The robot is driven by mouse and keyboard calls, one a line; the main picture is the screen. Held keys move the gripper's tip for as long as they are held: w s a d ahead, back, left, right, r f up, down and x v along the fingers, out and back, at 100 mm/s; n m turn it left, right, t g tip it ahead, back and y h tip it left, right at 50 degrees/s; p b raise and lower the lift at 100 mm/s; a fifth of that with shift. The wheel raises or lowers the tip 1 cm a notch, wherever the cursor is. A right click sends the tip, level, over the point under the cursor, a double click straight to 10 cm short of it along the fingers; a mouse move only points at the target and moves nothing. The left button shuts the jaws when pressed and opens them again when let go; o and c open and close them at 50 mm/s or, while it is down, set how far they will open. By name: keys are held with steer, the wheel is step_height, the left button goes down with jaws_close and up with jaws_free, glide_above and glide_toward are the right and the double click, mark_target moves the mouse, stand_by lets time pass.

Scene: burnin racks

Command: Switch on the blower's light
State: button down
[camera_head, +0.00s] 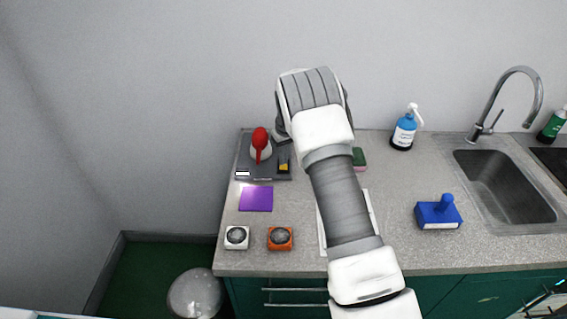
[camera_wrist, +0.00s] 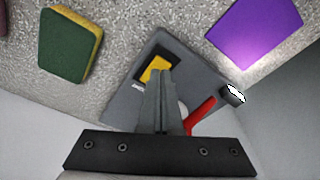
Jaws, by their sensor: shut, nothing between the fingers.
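A dark grey panel (camera_head: 262,176) lies at the counter's back left corner. It carries a red lever (camera_head: 260,142) on a pale round base, and a black housing with a yellow part (camera_head: 283,167), which I take for a rocker switch. A small white block (camera_head: 243,174) is at its front left. The wrist view shows the yellow part (camera_wrist: 155,69), the red lever (camera_wrist: 200,114) and the bright white block (camera_wrist: 236,93). My gripper (camera_wrist: 161,74) is shut and empty, its tips overlapping the yellow part in that view; I cannot tell if they touch.
A purple pad (camera_head: 256,199) lies in front of the panel, with white (camera_head: 236,237) and orange (camera_head: 280,238) knobbed boxes nearer. A green-yellow sponge (camera_wrist: 70,45) lies beside the panel. A blue-handled block (camera_head: 438,212), blue bottle (camera_head: 404,130) and sink (camera_head: 505,184) are to the right.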

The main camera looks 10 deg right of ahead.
steer(key=shift+r+p, duration=1.2)
steer(key=shift+r, duration=1.75)
step_height(320, 180, up, 13)
steer(key=m, duration=0.1)
glide_above(284, 168)
steer(key=s, duration=0.6)
steer(key=s+r+m+t, duration=0.1)
steer(key=s+r+t, duration=0.1)
steer(key=s+r, duration=0.85)
steer(key=s+r+m+t, duration=0.1)
steer(key=s, duration=2.4)
steer(key=shift+s+m+t+h, duration=0.2)
steer(key=shift+m+t+h, duration=0.1)
steer(key=shift+m+t, duration=0.1)
